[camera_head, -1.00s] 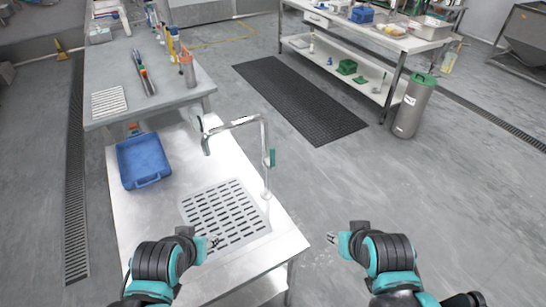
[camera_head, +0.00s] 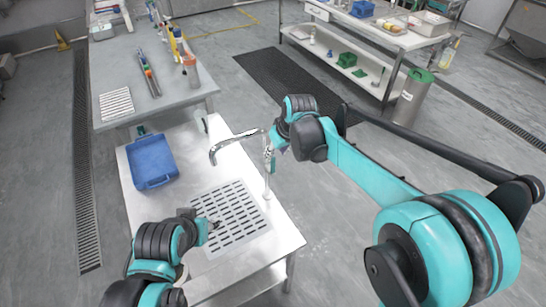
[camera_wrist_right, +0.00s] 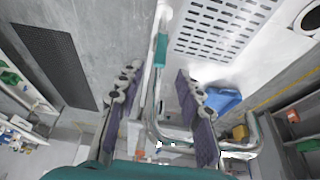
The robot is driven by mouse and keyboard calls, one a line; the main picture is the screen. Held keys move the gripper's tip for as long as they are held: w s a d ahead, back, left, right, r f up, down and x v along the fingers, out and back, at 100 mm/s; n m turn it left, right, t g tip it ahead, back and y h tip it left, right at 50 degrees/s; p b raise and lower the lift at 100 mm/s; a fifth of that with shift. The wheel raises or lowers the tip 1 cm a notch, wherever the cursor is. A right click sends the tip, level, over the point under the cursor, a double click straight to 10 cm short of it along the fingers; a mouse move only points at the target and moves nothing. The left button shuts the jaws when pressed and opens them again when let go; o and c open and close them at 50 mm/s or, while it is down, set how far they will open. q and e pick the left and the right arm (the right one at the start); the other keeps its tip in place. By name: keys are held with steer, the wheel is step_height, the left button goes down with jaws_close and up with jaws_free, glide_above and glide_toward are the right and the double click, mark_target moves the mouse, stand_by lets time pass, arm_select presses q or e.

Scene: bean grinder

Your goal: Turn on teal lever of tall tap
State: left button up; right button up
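The tall tap (camera_head: 232,143) is a chrome pipe with a bent spout, standing on the white sink table. In the right wrist view its teal lever (camera_wrist_right: 161,50) sits on the upright pipe, just beyond and roughly between my fingertips. My right gripper (camera_wrist_right: 159,74) is open, with a purple-grey finger on each side of the tap pipe. In the head view the right gripper (camera_head: 276,148) is at the tap's upright, and it largely hides the lever there. My left gripper (camera_head: 214,225) hangs over the slotted drain plate; its fingers are too small to read.
The slotted drain plate (camera_head: 243,238) lies on the sink table (camera_head: 285,238). A blue tray (camera_head: 152,160) is at the table's back left. A grey bench (camera_head: 165,100) stands behind. A steel bin with a green lid (camera_head: 410,103) stands on the floor at right.

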mark_target(274, 159)
steer(key=b+x, duration=0.2)
steer(key=x, duration=0.5)
jaws_close()
